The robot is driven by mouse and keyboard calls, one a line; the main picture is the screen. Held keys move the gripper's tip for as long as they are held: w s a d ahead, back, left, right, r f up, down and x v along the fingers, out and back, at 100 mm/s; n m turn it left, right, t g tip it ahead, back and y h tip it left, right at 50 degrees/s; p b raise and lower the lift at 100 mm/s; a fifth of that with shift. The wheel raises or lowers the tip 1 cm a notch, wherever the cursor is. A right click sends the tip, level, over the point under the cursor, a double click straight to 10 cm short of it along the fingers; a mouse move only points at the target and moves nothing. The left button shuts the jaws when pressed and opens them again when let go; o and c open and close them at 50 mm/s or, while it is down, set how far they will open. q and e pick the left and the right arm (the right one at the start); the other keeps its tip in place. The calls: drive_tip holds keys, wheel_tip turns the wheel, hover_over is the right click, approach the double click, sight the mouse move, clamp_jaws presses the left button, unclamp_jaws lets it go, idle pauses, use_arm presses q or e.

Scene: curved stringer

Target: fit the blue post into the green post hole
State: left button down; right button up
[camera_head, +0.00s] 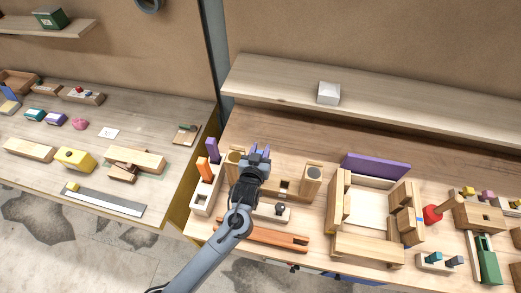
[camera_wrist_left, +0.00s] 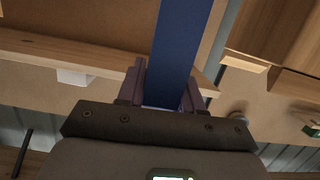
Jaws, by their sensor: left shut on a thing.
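My left gripper (camera_head: 261,150) is above the wooden bench in the head view, its arm coming up from the bottom. In the left wrist view it (camera_wrist_left: 165,95) is shut on the blue post (camera_wrist_left: 182,45), a long flat-sided bar that runs out past the top edge. In the head view the arm and gripper mostly hide the post. A pale post block (camera_head: 201,203) stands left of the gripper, with an orange post (camera_head: 207,170) and a purple post (camera_head: 212,150) upright in it. I cannot make out a green-marked hole. My right gripper is not in view.
Wooden blocks with round tops, one of them on the right (camera_head: 312,178), stand close to the gripper. An orange-brown slotted rail (camera_head: 265,236) lies in front. A wooden frame box (camera_head: 368,245) and purple panel (camera_head: 376,165) are further right. A shelf (camera_head: 400,112) runs behind.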

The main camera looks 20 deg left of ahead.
use_arm(q)
drive_tip(key=shift+p, duration=0.7)
idle(1.2)
drive_tip(key=shift+f+b, duration=1.25)
drive_tip(key=shift+f, duration=0.75)
drive_tip(key=c, duration=0.7)
unclamp_jaws()
drive_tip(key=shift+o, duration=0.2)
drive_tip(key=v, duration=1)
drive_tip(key=shift+s, duration=0.4)
